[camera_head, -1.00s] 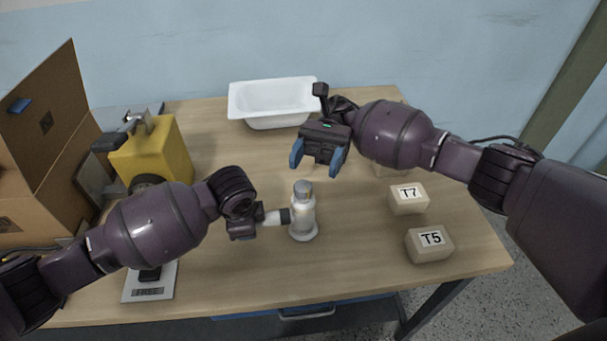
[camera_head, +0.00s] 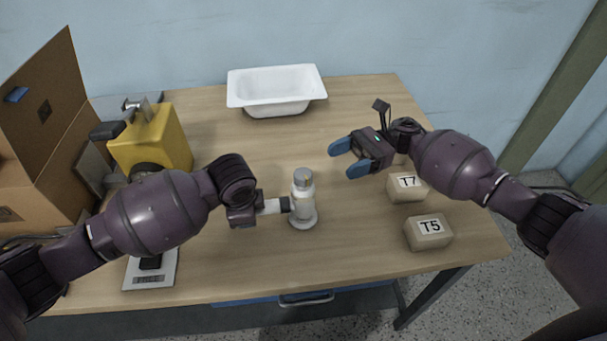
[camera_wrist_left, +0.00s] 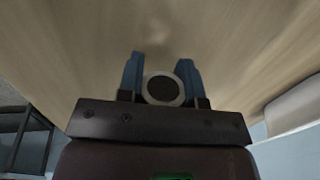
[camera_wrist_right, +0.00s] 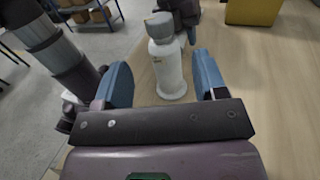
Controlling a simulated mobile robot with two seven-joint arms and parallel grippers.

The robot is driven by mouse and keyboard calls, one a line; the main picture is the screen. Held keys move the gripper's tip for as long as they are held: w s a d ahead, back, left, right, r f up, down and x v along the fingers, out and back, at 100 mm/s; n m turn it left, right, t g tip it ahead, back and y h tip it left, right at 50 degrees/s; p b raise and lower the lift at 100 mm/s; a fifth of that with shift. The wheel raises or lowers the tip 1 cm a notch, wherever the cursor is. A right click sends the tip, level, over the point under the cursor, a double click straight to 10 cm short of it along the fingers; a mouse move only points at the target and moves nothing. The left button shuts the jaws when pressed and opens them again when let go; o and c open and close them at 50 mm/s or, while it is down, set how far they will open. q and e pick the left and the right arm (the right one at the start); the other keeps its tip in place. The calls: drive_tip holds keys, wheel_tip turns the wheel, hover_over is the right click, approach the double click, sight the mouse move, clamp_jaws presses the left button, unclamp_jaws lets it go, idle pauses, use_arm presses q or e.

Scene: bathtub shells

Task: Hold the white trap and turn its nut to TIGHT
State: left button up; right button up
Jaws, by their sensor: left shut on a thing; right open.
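The white trap (camera_head: 303,205) stands upright on the table, with a grey cap (camera_head: 302,179) on top and a round foot. A white side pipe (camera_head: 271,206) with a dark collar (camera_head: 285,204) points left from its body. My left gripper (camera_head: 262,207) is shut on this pipe; its fingers are mostly hidden in the head view. The left wrist view shows a round pipe end (camera_wrist_left: 161,90) between the blue fingers. My right gripper (camera_head: 345,158) is open and empty, above and right of the trap. The right wrist view shows the trap (camera_wrist_right: 167,70) beyond its fingers. I cannot read a TIGHT mark.
Boxes marked T7 (camera_head: 407,188) and T5 (camera_head: 428,232) sit at the right. A white tub (camera_head: 276,88) stands at the back. A yellow block (camera_head: 165,145), a cardboard box (camera_head: 40,120) and a labelled plate (camera_head: 150,280) are at the left.

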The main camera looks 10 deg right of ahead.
sight(311, 173)
drive_tip(key=x, duration=1)
drive_tip(key=shift+a, duration=0.2)
drive_tip(key=c, duration=0.9)
drive_tip(key=shift+c, duration=0.2)
